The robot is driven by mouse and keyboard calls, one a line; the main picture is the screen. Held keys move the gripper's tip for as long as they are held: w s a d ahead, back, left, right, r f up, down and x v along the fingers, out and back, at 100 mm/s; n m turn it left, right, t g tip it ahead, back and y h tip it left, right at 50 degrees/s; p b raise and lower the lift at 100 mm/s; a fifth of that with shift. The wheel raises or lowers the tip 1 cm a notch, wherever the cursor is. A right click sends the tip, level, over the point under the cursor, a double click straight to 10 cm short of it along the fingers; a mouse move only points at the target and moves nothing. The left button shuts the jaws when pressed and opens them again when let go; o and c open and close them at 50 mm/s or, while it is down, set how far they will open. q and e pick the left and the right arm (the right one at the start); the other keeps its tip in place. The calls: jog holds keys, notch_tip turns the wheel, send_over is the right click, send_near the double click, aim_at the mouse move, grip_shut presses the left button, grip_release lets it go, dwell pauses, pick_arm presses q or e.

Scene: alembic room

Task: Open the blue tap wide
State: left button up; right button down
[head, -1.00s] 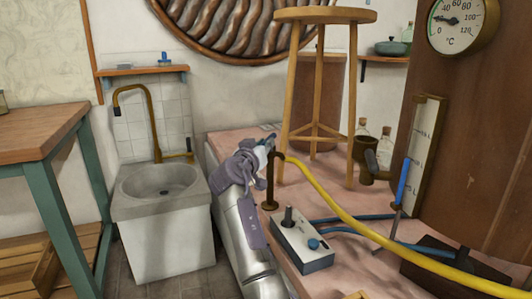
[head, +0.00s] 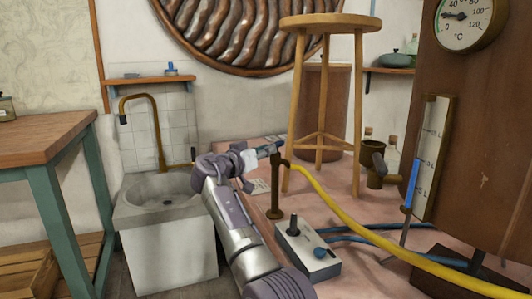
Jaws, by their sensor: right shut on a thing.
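A dark brown standpipe (head: 275,195) with a bent top rises from the pink surface, and a yellow hose runs from it to the lower right. The fingers hide part of the handle, and how far the tap is turned is hard to tell. My left gripper is not in view.
A stone sink (head: 168,204) with a brass faucet (head: 157,130) is at left. Blue hoses cross the surface at right.

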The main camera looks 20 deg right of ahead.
jog(key=shift+r, duration=0.15)
dwell(0.3)
jog(key=c, duration=1.1)
grip_release()
jog(key=v, duration=1.2)
jog(key=shift+w, duration=0.1)
